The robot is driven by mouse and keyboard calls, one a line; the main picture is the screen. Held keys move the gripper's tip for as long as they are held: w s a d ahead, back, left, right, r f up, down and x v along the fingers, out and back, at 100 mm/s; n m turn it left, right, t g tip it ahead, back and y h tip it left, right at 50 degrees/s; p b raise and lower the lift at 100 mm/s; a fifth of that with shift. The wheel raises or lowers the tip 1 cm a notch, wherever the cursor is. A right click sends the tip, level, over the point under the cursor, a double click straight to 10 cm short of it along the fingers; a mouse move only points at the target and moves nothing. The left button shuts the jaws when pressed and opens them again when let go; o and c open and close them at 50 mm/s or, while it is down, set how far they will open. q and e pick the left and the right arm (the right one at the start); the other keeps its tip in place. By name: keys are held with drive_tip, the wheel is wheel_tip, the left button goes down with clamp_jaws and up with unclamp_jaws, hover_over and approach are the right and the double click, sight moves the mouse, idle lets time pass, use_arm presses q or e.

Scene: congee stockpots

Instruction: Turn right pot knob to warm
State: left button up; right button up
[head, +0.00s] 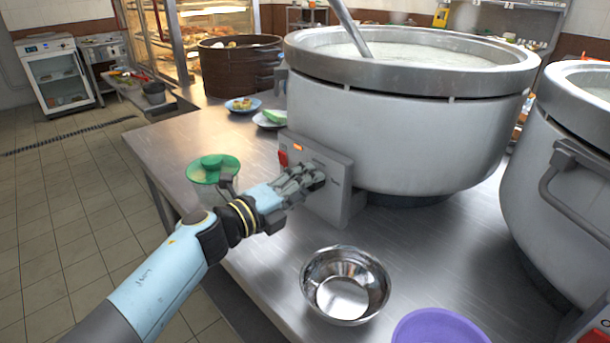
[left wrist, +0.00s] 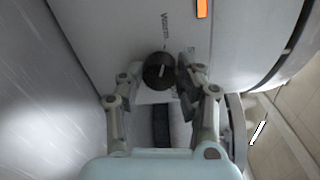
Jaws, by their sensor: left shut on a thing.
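A large grey stockpot (head: 400,140) full of pale congee stands in the middle of the head view, with a metal control box (head: 335,160) on its front. Another stockpot (head: 560,200) is cut off at the right edge. My left gripper (head: 312,180) is at the middle pot's control box and hides its knob in the head view. In the left wrist view the round black knob (left wrist: 159,71) sits between the fingers of the left gripper (left wrist: 160,76), which are shut on it. A pale mark shows on the knob, and the word "Warm" is printed above it. My right gripper is out of view.
A steel bowl (head: 345,285) and a purple bowl (head: 440,327) stand on the steel counter (head: 250,245) in front. A green-lidded container (head: 213,169) is beside my left arm. Plates of food (head: 243,104) and a brown pot (head: 240,66) stand behind.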

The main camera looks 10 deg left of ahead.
use_arm(q)
drive_tip(key=shift+n, duration=0.4)
drive_tip(key=o, duration=1.1)
drive_tip(key=shift+o, duration=0.2)
drive_tip(key=v, duration=1.2)
drive_tip(key=shift+a+r, duration=0.1)
